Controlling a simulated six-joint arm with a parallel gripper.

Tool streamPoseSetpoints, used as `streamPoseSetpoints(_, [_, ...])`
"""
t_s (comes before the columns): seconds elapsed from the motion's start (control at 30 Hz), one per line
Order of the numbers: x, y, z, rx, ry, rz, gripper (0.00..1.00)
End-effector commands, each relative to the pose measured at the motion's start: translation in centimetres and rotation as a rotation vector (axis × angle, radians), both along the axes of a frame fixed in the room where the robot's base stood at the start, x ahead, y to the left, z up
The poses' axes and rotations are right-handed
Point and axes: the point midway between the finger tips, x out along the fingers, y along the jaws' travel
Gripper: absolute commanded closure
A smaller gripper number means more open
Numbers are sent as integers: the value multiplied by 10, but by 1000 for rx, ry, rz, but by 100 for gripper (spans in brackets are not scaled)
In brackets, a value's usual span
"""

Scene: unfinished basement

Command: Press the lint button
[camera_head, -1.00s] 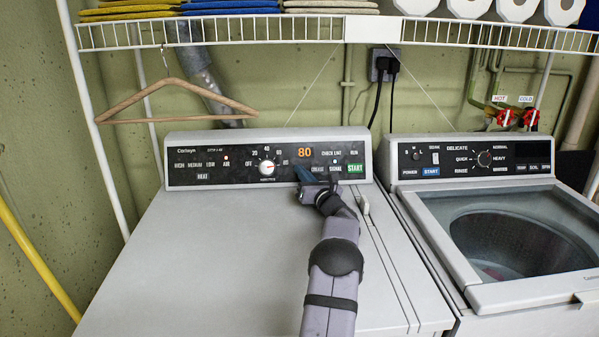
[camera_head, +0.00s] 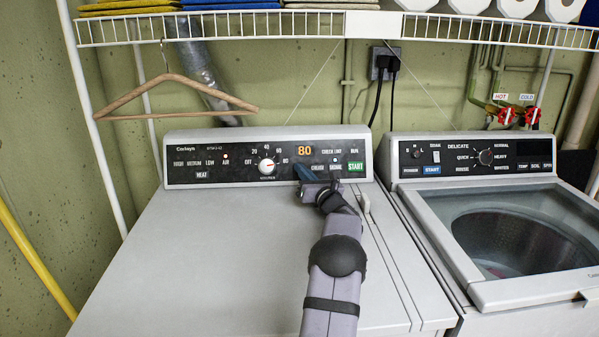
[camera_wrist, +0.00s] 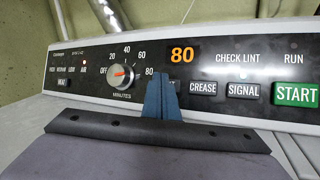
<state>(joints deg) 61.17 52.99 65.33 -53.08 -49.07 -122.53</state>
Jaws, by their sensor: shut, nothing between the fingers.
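The dryer's control panel (camera_head: 225,165) carries a "CHECK LINT" label (camera_wrist: 237,57) in its right half, with a small light under it. No separate button marked only "lint" can be made out. The CREASE button (camera_wrist: 203,89) and SIGNAL button (camera_wrist: 243,90) sit below that label. My gripper (camera_head: 303,172) is shut and empty at the panel, below the orange "80" display (camera_head: 304,150). In the wrist view its blue fingertips (camera_wrist: 161,82) stand just left of the CREASE button and right of the dial's "80". I cannot tell whether they touch the panel.
The minutes dial (camera_head: 267,167) is left of my gripper, and the green START button (camera_head: 356,167) is to the right. A wooden hanger (camera_head: 175,95) hangs above the dryer's left side. A washer (camera_head: 500,200) stands at right. A wire shelf (camera_head: 250,30) runs overhead.

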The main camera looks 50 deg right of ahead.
Motion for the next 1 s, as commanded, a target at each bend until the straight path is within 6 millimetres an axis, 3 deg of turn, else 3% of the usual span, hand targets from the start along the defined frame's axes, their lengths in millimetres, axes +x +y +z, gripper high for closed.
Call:
streamPoseSetpoints(0.43, [-3, 3, 1, 0, 0, 0, 100])
streamPoseSetpoints(1.0, [-31, 31, 20, 0, 0, 0, 100])
